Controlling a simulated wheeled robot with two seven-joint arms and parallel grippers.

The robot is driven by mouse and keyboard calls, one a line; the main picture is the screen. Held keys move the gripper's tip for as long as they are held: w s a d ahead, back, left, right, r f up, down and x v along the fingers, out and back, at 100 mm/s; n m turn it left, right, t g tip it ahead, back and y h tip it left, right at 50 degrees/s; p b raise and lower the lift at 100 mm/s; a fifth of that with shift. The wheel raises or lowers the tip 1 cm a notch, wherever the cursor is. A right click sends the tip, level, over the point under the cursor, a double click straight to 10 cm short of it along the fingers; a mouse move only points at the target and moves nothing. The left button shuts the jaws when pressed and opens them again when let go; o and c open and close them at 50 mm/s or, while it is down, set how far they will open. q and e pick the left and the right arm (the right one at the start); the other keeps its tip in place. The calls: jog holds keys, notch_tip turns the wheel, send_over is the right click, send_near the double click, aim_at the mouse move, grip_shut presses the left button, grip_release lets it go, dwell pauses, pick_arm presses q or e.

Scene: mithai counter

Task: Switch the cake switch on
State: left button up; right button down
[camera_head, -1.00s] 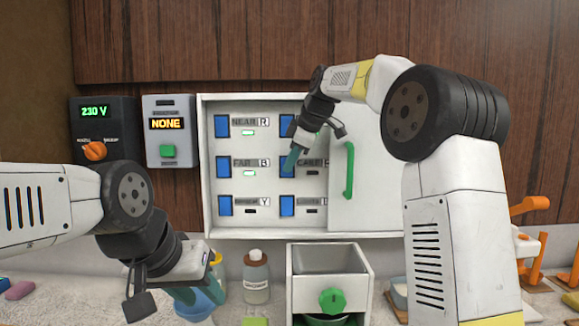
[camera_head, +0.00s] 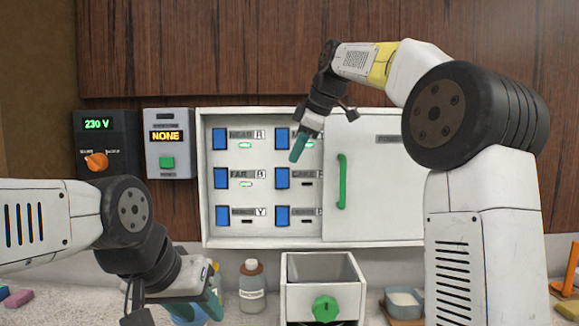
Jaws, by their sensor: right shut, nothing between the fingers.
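The cake switch (camera_head: 282,178) is the blue rocker in the middle row, right column, of the white switch panel (camera_head: 262,230). The small lamp (camera_head: 305,184) under its label is dark. My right gripper (camera_head: 298,148) is shut and empty. It hangs in front of the panel with its teal tips above and right of the cake switch, beside the top right switch (camera_head: 282,139). A gap between tips and panel cannot be judged. My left gripper (camera_head: 206,303) is low at the left, near a blue bowl; its fingers are partly hidden.
A white door (camera_head: 375,190) with a green handle (camera_head: 342,182) covers the panel's right side. A bottle (camera_head: 252,286) and a drawer box (camera_head: 322,298) stand below. A 230 V meter (camera_head: 107,140) hangs left.

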jog(key=shift+v, duration=0.85)
pick_arm(q)
jog(key=shift+c, duration=0.5)
